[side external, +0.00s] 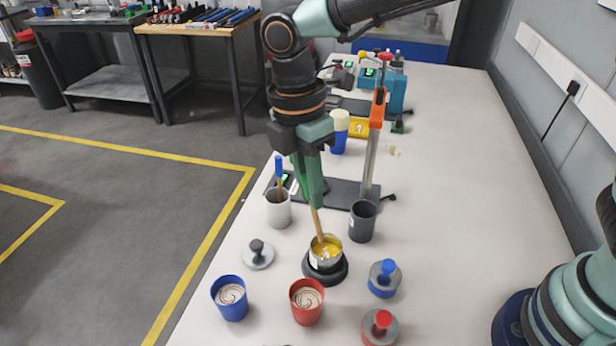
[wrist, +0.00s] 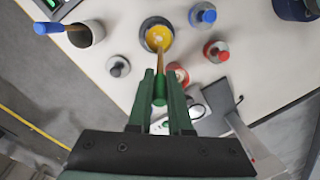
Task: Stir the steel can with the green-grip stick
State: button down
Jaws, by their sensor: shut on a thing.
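The steel can (side external: 313,262) stands upright in a black ring base (side external: 338,276) and holds yellow contents. It also shows at the top of the wrist view (wrist: 145,27). My gripper (side external: 312,203) is above the can and shut on the green grip (wrist: 160,90) of the stick. The stick's wooden shaft (side external: 318,225) slants down, and its lower end is inside the can, in the yellow contents. The shaft also shows in the wrist view (wrist: 160,62). My fingers hide most of the grip in the side view.
A white cup (side external: 278,214) with a blue-grip stick stands behind left, and a dark grey cup (side external: 362,222) behind right. A blue cup (side external: 230,305), a red cup (side external: 306,310) and knobbed lids (side external: 258,258) surround the can. The bench's right side is clear.

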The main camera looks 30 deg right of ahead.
aim_at(318, 229)
jog(key=shift+a+f, duration=0.1)
jog(key=shift+f, duration=0.55)
jog(key=shift+s+d+f, duration=0.1)
jog(key=shift+d+f, duration=0.1)
jog(key=shift+f, duration=0.75)
jog(key=shift+d+f, duration=0.2)
jog(key=shift+f, duration=0.8)
jog(key=shift+s+d+f, duration=0.1)
jog(key=shift+d+f, duration=0.1)
jog(key=shift+f, duration=0.75)
jog(key=shift+w, duration=0.15)
